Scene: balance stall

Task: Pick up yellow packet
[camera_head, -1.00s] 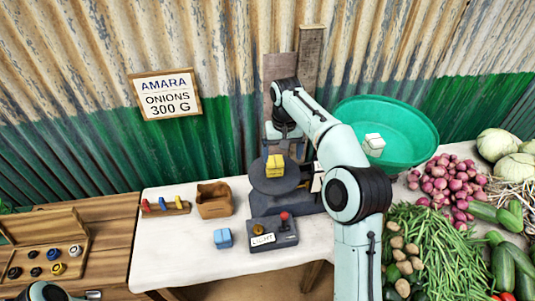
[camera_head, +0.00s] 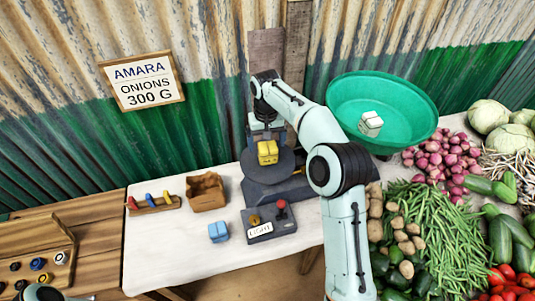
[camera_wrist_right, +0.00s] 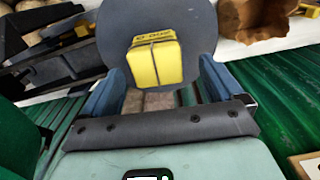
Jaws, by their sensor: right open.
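The yellow packet (camera_head: 267,152) sits on the dark round pan (camera_head: 283,166) of the scale. In the right wrist view the yellow packet (camera_wrist_right: 155,61) shows upright on the pan (camera_wrist_right: 200,28). My right gripper (camera_head: 266,128) is open and empty, just behind the packet in the head view. In the wrist view its two blue fingers stand apart, one on each side of the packet's near end, with gaps between fingers and packet. Of my left arm only a rounded part shows at the bottom left; its gripper is out of view.
A control box (camera_head: 268,224), a blue packet (camera_head: 218,231) and an open brown box (camera_head: 205,194) are in front and left. Vegetables fill the right side. The white table's front left is clear.

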